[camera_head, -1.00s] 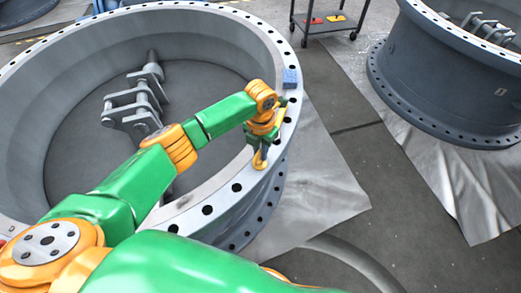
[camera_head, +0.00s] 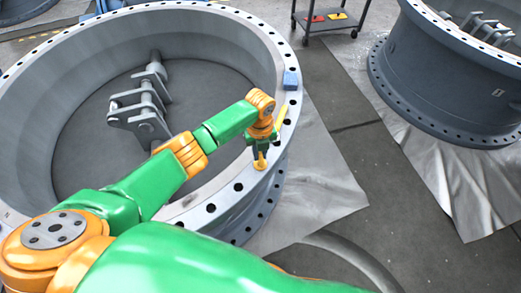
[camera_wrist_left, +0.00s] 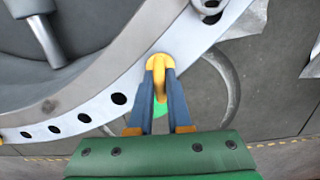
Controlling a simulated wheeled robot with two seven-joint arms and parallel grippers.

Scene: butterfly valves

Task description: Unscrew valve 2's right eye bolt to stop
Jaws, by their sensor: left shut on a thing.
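My left gripper (camera_head: 259,153) is at the right side of the near grey valve's flange (camera_head: 216,187). It is shut on a yellow eye bolt (camera_head: 260,162) at the flange rim. In the left wrist view the yellow ring of the eye bolt (camera_wrist_left: 160,60) shows between the blue-grey fingertips, by the flange edge. The bolt's shank is hidden, so I cannot tell how deep it sits. My right gripper is not in view.
Bracket parts (camera_head: 142,112) stand inside the valve. A second valve (camera_head: 437,83) is at the upper right, and a dark cart (camera_head: 327,24) stands at the back. Grey floor lies between the valves.

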